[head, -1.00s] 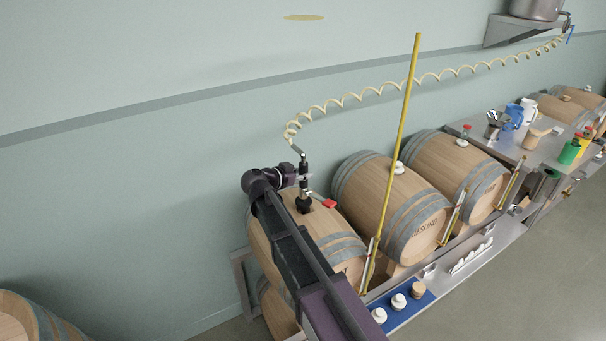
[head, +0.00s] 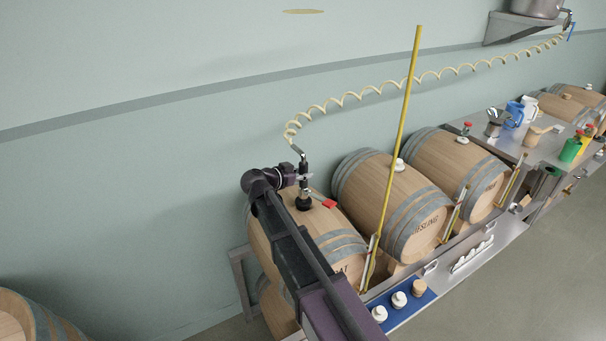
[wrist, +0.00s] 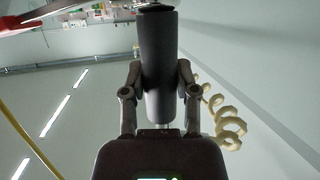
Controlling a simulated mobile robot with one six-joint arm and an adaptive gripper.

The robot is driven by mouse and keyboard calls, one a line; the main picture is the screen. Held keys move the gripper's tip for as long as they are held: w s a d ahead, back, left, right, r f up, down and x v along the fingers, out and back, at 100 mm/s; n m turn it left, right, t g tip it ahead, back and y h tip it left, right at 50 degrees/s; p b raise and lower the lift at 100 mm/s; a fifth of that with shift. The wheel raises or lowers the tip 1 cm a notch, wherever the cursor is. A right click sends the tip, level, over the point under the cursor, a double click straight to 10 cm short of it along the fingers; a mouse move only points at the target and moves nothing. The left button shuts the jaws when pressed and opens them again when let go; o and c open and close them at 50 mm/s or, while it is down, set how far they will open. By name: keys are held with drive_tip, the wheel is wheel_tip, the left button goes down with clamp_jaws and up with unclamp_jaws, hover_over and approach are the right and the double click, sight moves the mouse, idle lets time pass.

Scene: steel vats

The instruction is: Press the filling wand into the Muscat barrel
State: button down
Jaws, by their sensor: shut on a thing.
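The filling wand (head: 304,190) is dark and upright, with a black cone-shaped stopper low on it and a metal elbow at its top joined to the coiled hose. My gripper (head: 303,180) is shut on it. The wrist view shows the fingers around the wand's dark grey cylindrical body (wrist: 158,65). The stopper stands at the top of the nearest barrel (head: 335,235), whose end label is mostly hidden by my arm, only its last letters showing. I cannot tell how firmly the stopper is seated. A red-tipped lever (head: 329,203) juts to the right of the wand.
The pale coiled hose (head: 385,90) runs along the wall to a steel vat (head: 535,8). A tall yellow pole (head: 400,130) stands just right of the nearest barrel. The Riesling barrel (head: 390,205) is beside it. A blue mat (head: 410,308) with stoppers lies in front.

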drive_tip(key=shift+f+b, duration=0.6)
drive_tip(key=shift+f, duration=0.1)
drive_tip(key=shift+c, duration=1.5)
unclamp_jaws()
drive_tip(key=shift+d, duration=0.1)
